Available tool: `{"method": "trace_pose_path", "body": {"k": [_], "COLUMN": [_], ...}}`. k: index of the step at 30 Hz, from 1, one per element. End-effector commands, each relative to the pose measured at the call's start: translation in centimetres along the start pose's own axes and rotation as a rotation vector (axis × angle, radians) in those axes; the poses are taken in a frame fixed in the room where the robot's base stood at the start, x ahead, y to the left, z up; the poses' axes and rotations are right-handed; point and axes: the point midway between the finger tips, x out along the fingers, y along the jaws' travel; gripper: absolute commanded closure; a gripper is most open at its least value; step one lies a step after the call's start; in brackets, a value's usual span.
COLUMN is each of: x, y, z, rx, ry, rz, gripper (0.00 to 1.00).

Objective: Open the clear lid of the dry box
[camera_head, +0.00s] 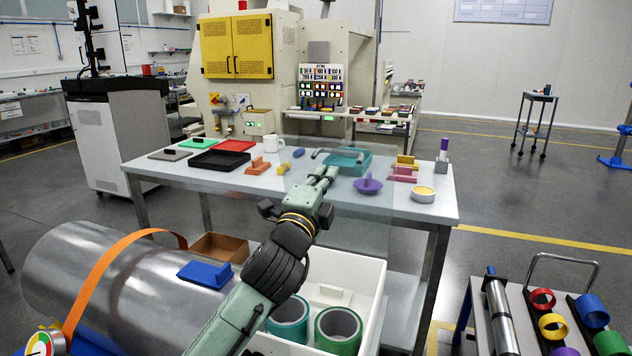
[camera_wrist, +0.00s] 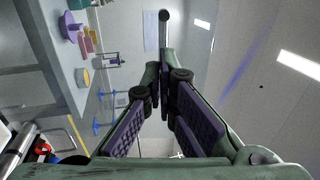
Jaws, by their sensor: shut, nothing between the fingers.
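The dry box is a white open-topped bin (camera_head: 372,318) at the bottom centre of the head view, with a teal roll (camera_head: 289,318) and a green roll (camera_head: 338,332) inside. Its clear lid (camera_head: 370,232) stands raised behind the opening, seen as a faint see-through pane in front of the table.
A grey table (camera_head: 425,212) behind the box carries trays, a white mug (camera_head: 274,121) and small coloured parts. A large metal cylinder (camera_head: 130,265) lies at left. A cart with coloured rolls (camera_head: 552,327) stands at right.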

Motion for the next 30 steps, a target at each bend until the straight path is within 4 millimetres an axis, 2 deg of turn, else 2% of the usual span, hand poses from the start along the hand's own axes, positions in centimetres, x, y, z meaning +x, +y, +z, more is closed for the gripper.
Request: {"method": "trace_pose_path", "body": {"k": [4,17,20,24,27,30], "x": [1.2,1.6,3.0,6.2,7.6,8.0], "y": [-0.1,0.0,0.0,-1.1,-0.3,0.1], "z": [0.0,0.0,-0.1,-0.1,0.0,0.0], "rx": [0.0,0.0,0.0,0.003,0.001,0.001], "ry": [0.0,0.0,0.001,0.001,0.0,-0.001], "rz": [0.0,0.0,0.0,0.065,0.109,0.109], "gripper": [1.0,1.0,1.0,1.0,1.0,1.0]}}
